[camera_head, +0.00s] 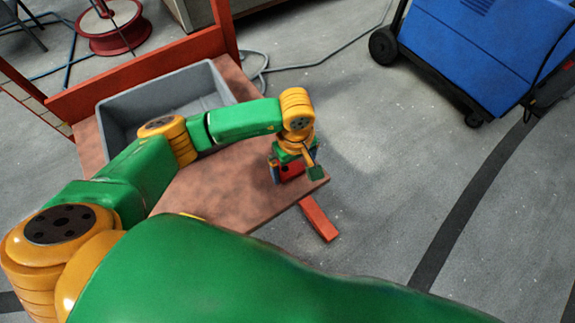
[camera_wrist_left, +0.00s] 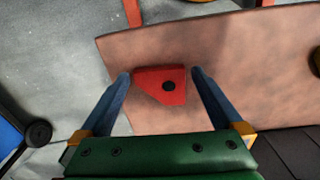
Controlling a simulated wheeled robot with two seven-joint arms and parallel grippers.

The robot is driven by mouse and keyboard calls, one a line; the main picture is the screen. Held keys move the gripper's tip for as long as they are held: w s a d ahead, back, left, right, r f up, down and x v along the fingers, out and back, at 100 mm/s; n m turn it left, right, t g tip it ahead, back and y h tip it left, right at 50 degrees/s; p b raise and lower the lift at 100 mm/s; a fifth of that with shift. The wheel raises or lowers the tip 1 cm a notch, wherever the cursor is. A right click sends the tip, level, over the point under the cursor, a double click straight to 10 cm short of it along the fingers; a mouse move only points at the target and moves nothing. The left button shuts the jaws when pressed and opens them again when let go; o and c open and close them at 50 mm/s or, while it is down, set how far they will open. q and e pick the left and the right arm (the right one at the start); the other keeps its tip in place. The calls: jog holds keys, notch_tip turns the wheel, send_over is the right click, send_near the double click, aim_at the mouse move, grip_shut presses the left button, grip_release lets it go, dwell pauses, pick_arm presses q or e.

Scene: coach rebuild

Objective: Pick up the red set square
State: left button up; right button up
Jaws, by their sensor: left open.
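The red set square (camera_wrist_left: 152,80) lies on the brown tabletop near its edge in the left wrist view, with a dark round spot on it. It also shows in the head view (camera_head: 291,170), partly hidden by my left gripper. My left gripper (camera_wrist_left: 160,76) is open, with one blue-grey finger on each side of the set square. The left finger's tip looks very near the set square's edge; I cannot tell whether it touches. In the head view my left gripper (camera_head: 290,166) is at the table's right corner. My right gripper is not in view.
A grey bin (camera_head: 119,110) stands on the brown table (camera_head: 225,190), beneath and behind my left arm. A red bar (camera_head: 319,219) sticks out past the table's corner. A blue wheeled machine (camera_head: 485,50) and a red reel (camera_head: 108,30) stand on the grey floor.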

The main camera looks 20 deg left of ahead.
pick_arm(q)
jog(key=shift+w+f, duration=0.1)
jog(key=shift+f, duration=0.7)
jog(key=shift+r, duration=0.1)
jog(key=c, duration=1.2)
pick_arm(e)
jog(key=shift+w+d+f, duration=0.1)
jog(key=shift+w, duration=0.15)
